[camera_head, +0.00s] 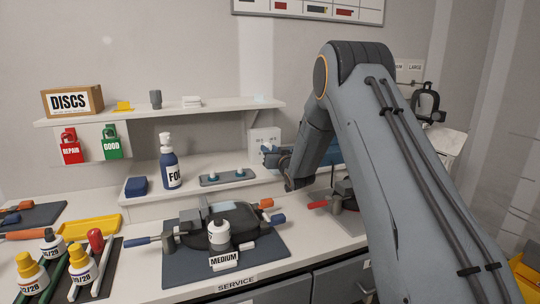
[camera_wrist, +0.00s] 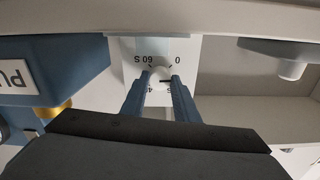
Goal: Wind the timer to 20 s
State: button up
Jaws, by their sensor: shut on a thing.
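The timer is a white box (camera_head: 262,135) on the raised shelf at the back of the bench. In the wrist view its white face (camera_wrist: 126,48) appears upside down, with "60 S" and "0" readable and other marks partly covered. A round pale knob (camera_wrist: 160,74) sits on that face, with a short dark line near it. My gripper (camera_wrist: 160,80) has its two blue fingers on either side of the knob, shut on it. In the head view my gripper (camera_head: 272,157) is in front of the timer and hides its lower part. I cannot read the setting exactly.
A blue bottle (camera_head: 170,165) and a grey tray with small pale-blue-topped pieces (camera_head: 228,179) stand left of my gripper. A blue block (camera_wrist: 50,65) is close on the left in the wrist view. A shelf (camera_head: 160,114) runs above. A dark device on a mat (camera_head: 185,272) is in front.

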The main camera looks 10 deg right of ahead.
jog(key=m+b, duration=0.2)
jog(key=m, duration=0.3)
jog(key=shift+m, duration=0.3)
jog(key=m+b, duration=0.1)
jog(key=m, duration=0.4)
dwell(0.4)
jog(key=o, duration=1.1)
jog(key=shift+c, duration=0.2)
jog(key=shift+s+d+b, duration=0.2)
jog(key=shift+s+b, duration=0.05)
jog(key=shift+s, duration=1.05)
jog(key=shift+s+d+b, duration=0.2)
jog(key=shift+s+b, duration=0.1)
jog(key=shift+s, duration=1)
jog(key=shift+s+d+b, duration=0.2)
jog(key=shift+s+b, duration=0.05)
jog(key=shift+s, duration=1.05)
